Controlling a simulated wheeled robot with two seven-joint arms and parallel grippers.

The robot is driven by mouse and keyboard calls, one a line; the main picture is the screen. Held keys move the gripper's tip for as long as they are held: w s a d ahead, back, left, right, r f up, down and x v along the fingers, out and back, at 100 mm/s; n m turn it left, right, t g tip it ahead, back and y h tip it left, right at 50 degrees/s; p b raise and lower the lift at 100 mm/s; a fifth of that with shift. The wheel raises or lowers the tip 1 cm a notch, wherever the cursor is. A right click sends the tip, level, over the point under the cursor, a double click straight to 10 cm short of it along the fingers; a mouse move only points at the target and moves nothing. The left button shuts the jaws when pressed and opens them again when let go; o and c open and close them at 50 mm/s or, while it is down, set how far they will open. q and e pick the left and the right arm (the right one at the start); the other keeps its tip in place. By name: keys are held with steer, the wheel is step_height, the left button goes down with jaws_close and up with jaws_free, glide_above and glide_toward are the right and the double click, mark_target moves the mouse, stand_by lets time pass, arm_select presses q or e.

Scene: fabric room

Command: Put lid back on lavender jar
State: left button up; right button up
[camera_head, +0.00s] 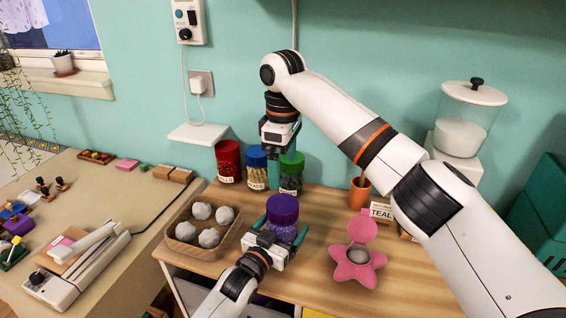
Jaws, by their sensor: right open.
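The lavender jar (284,232) stands on the wooden worktop with its purple lid (283,207) on its top. The lid looks level, but I cannot tell how firmly it sits. My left gripper (286,224) is low at the jar, with its teal fingers on either side of the body. I cannot tell whether they press on it. My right gripper (282,160) is open and points down, higher up and farther back, close to the green-lidded jar (291,182). Its fingertips are partly hidden by the jars, and I see nothing held in it.
A red-lidded jar (228,163) and a blue-lidded jar (257,170) stand at the wall. A wooden tray (184,250) of grey lumps is at the left. A pink flower-shaped stand (357,268) and a TEAL card (381,212) are at the right.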

arm_select(q)
steer(key=shift+o, duration=0.4)
steer(key=v, duration=1.2)
steer(key=shift+a, duration=0.1)
